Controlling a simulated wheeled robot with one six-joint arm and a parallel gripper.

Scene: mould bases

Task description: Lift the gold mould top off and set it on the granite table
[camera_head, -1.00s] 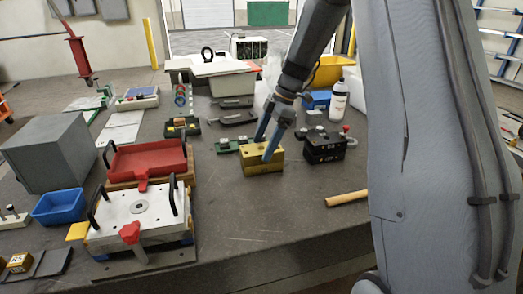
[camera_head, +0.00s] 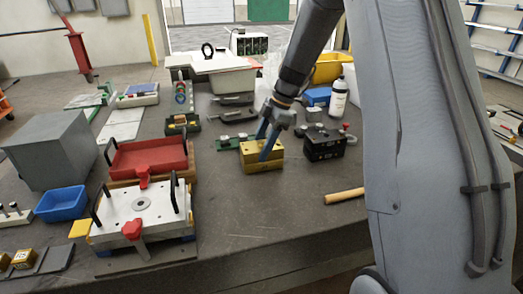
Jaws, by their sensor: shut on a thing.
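The gold mould (camera_head: 262,164) is a small block in two layers on the dark table (camera_head: 270,211), a little right of the middle. A seam line shows between its gold mould top (camera_head: 251,150) and the base below. My gripper (camera_head: 265,148) comes down from above with two blue fingers, shut on the gold mould top. One finger is in front of the block and the other is partly behind it. I cannot tell a clear gap between the top and the base.
A black mould block (camera_head: 324,146) stands close on the right, and a green piece (camera_head: 230,141) lies close behind left. A wooden rod (camera_head: 344,195) lies front right. A red tray (camera_head: 150,157) and a white mould plate (camera_head: 140,213) stand left. The table in front is clear.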

